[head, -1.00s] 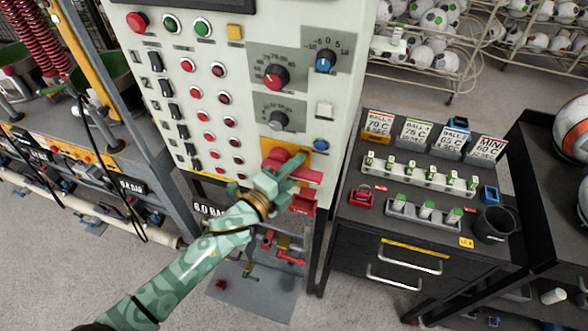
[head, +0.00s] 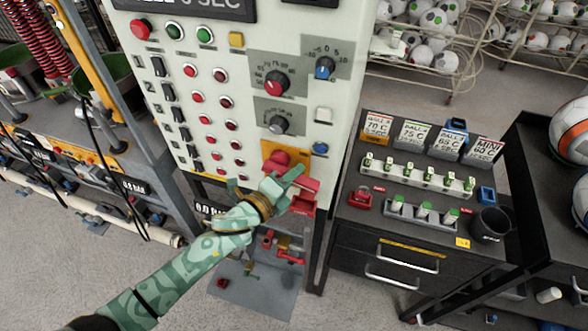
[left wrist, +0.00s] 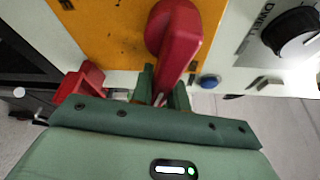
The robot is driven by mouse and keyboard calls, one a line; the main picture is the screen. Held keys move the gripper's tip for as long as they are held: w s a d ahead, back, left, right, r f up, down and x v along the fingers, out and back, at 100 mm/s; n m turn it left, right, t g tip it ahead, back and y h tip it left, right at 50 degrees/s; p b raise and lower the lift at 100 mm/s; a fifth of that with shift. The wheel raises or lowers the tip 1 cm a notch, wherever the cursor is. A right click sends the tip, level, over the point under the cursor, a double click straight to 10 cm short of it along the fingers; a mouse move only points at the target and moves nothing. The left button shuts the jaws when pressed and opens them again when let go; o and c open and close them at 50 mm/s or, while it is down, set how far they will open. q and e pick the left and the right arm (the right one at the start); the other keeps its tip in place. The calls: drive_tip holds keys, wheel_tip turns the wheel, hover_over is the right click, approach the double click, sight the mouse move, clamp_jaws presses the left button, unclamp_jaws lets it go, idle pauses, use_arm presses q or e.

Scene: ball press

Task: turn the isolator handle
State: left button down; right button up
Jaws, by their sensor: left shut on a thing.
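The isolator handle (head: 276,158) is red and sits on a yellow plate (head: 296,158) low on the pale control panel. My left gripper (head: 291,182) is at its lower right, shut on the handle's lever. In the left wrist view the red handle (left wrist: 178,42) runs from its round hub down between my gripper's green fingers (left wrist: 164,98). The fingers hide the lever's end. My right gripper is not in view.
A red block-like part (head: 302,206) hangs just below the gripper; it also shows in the left wrist view (left wrist: 80,85). A dark bench (head: 385,225) stands to the right.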

use_arm(q)
drive_tip(key=m+p, duration=0.1)
drive_tip(key=f+m+y+p, duration=0.1)
drive_tip(key=m, duration=0.1)
drive_tip(key=shift+a+p, duration=0.3)
drive_tip(key=shift+w+a+f+m+y+p, duration=0.2)
drive_tip(key=shift+a+f+m+y+p, duration=0.3)
drive_tip(key=shift+m+y+p, duration=0.6)
drive_tip(key=shift+w+a+f+m+y+p, duration=0.3)
drive_tip(key=shift+a+m+y+p, duration=0.4)
drive_tip(key=shift+m+p, duration=0.7)
drive_tip(key=shift+w+a+f+m+y+p, duration=0.1)
drive_tip(key=shift+a+f+m+y+p, duration=0.4)
drive_tip(key=shift+m+y+p, duration=0.75)
drive_tip(key=shift+a+m+h, duration=0.15)
drive_tip(key=shift+m+h, duration=0.1)
drive_tip(key=shift+m, duration=0.1)
drive_tip(key=c, duration=1.4)
unclamp_jaws()
drive_tip(key=shift+o, duration=0.2)
drive_tip(key=shift+r, duration=0.15)
